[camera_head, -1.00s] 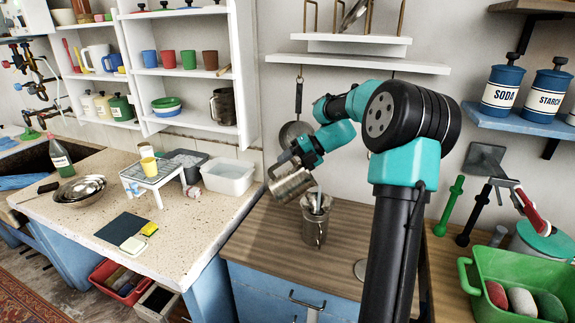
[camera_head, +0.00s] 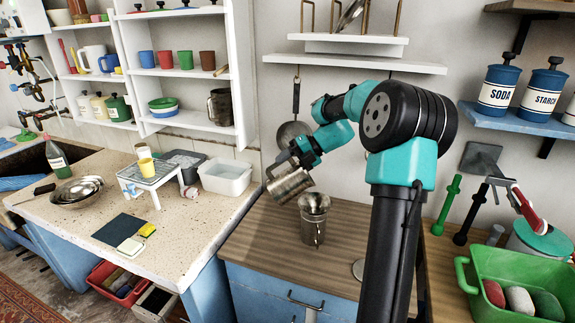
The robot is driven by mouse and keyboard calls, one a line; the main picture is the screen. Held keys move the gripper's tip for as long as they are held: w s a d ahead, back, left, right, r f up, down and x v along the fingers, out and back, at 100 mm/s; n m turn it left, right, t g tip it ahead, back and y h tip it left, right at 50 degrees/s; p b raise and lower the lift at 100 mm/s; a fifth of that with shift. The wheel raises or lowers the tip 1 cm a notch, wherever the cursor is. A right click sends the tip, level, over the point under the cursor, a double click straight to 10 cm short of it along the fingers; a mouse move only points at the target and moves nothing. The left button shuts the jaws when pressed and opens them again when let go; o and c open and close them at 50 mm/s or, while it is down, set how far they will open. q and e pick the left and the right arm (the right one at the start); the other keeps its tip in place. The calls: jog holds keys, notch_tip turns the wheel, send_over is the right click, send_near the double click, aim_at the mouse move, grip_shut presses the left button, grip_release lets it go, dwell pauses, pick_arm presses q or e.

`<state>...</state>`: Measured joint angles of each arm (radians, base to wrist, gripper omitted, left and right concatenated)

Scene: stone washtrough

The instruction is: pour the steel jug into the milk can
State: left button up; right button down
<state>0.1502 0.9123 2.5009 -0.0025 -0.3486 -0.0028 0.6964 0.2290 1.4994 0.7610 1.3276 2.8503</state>
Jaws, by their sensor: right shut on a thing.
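The steel jug (camera_head: 290,186) is tilted far over in the air, just above and to the left of the milk can's mouth. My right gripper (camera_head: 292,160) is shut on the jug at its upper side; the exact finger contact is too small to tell. The milk can (camera_head: 313,229), grey metal with a flared mouth, stands upright on the wooden worktop (camera_head: 258,239). No stream shows between jug and can. The contents of both cannot be made out. My left gripper is not in view.
A ladle or pan (camera_head: 292,134) hangs on the wall behind the jug. A green tub (camera_head: 510,283) with several rounded pieces stands at right. The stone counter at left holds a small white stand (camera_head: 150,180) and a white basin (camera_head: 225,179). The worktop around the can is clear.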

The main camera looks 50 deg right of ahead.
aim_at(294, 167)
jog(key=shift+s+d, duration=0.1)
jog(key=shift+d, duration=0.1)
dwell(0.4)
jog(key=shift+s+d+f+t+y, duration=0.1)
jog(key=shift+s+d+t+y, duration=0.1)
jog(key=shift+t+y, duration=0.25)
jog(key=shift+s+d+f+y, duration=0.15)
jog(key=shift+d+y, duration=0.1)
dwell(0.9)
jog(key=shift+s+d+t+y, duration=0.15)
jog(key=shift+t+y, duration=0.1)
jog(key=shift+y, duration=0.05)
jog(key=shift+s+d+f, duration=0.1)
jog(key=shift+f, duration=0.05)
dwell(0.9)
jog(key=shift+s+d+f+t+y, duration=0.1)
jog(key=shift+s+d+t+y, duration=0.2)
jog(key=shift+t+y, duration=0.1)
dwell(0.7)
dwell(0.7)
